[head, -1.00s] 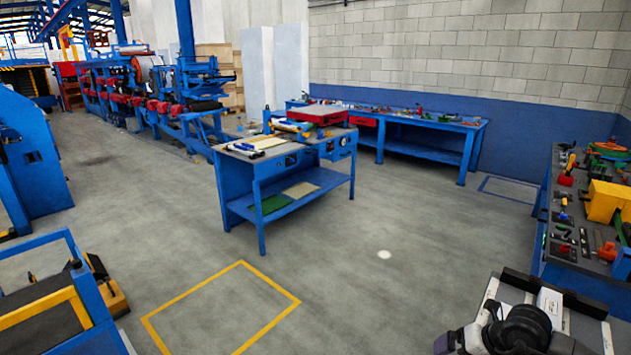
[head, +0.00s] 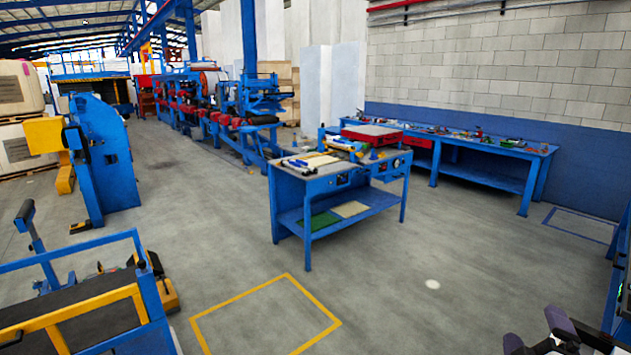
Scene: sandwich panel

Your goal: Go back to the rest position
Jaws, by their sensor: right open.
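My right gripper (head: 537,333) shows at the bottom right edge of the head view. Its two dark fingertips stand apart with nothing seen between them. It is over the floor in the picture, in front of the right-hand bench's edge. The rest of it is cut off by the frame. My left gripper is not in view.
A blue workbench (head: 340,188) with tools and a lower shelf stands in the middle. A long blue bench (head: 535,152) runs along the wall behind it. A blue and yellow railed cart (head: 141,297) is at the lower left. The floor around the yellow outline (head: 240,299) is clear.

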